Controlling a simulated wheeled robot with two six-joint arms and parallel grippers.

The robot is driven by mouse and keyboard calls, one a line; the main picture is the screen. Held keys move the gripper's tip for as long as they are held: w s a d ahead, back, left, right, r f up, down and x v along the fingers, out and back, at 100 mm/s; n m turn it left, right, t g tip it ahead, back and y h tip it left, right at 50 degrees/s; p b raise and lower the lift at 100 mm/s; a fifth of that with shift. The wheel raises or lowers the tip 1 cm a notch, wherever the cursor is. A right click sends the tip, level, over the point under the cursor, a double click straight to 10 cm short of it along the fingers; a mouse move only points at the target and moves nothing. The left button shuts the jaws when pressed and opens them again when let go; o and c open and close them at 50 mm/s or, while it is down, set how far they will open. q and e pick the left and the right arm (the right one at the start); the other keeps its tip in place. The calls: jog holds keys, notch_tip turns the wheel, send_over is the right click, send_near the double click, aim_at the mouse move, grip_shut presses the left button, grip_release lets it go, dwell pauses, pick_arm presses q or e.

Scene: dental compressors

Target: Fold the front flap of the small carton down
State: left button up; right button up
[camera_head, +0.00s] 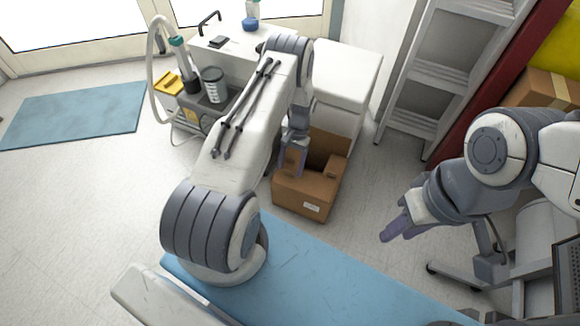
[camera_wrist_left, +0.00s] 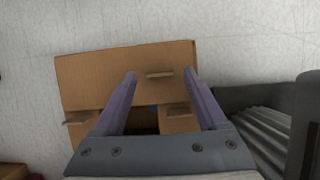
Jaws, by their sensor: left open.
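The small brown carton (camera_head: 310,190) stands on the floor in the middle of the head view, with a white label on its near side. One flap stands up at its back right. My left gripper (camera_head: 292,165) reaches down over the carton's left part, and my arm hides some of it. In the left wrist view the carton (camera_wrist_left: 90,72) shows a broad cardboard panel, small tabs and a dark opening. My left gripper (camera_wrist_left: 160,74) is open there, with no carton part clearly held. My right gripper (camera_head: 392,233) is to the right, apart from the carton; its jaw opening is unclear.
A blue mat (camera_head: 330,275) lies in front of the carton. A white cabinet (camera_head: 345,80) stands behind it, and a grey ladder (camera_head: 440,70) leans at the back right. A grey compressor unit (camera_head: 212,115) with a hose is at the left. Floor is clear right of the carton.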

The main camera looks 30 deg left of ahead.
pick_arm(q)
jog(key=p+v, duration=0.2)
jog(key=v, duration=0.7)
jog(key=shift+w+r+p, duration=0.15)
jog(key=shift+r+p, duration=0.2)
jog(key=s+d+r+m+t, duration=0.1)
jog(key=s+d+r+m, duration=0.1)
jog(key=d+r, duration=0.8)
jog(key=s+d+r+m+t, duration=0.2)
jog(key=d+r, duration=0.6)
jog(key=r, duration=0.5)
jog(key=s+d+r+m+t, duration=0.1)
jog(key=s+d+r, duration=0.15)
jog(key=s, duration=0.55)
jog(key=s+d+r+m, duration=0.1)
jog(key=s+r+m, duration=0.1)
jog(key=s+r, duration=0.35)
jog(key=s+d+r+m+t, duration=0.1)
jog(key=s+d, duration=0.1)
jog(key=s, duration=0.7)
notch_tip(320, 180, up, 37)
jog(key=p, duration=3.6)
jog(key=shift+s+h+p, duration=0.3)
jog(key=shift+s+p, duration=0.05)
jog(key=shift+s, duration=0.15)
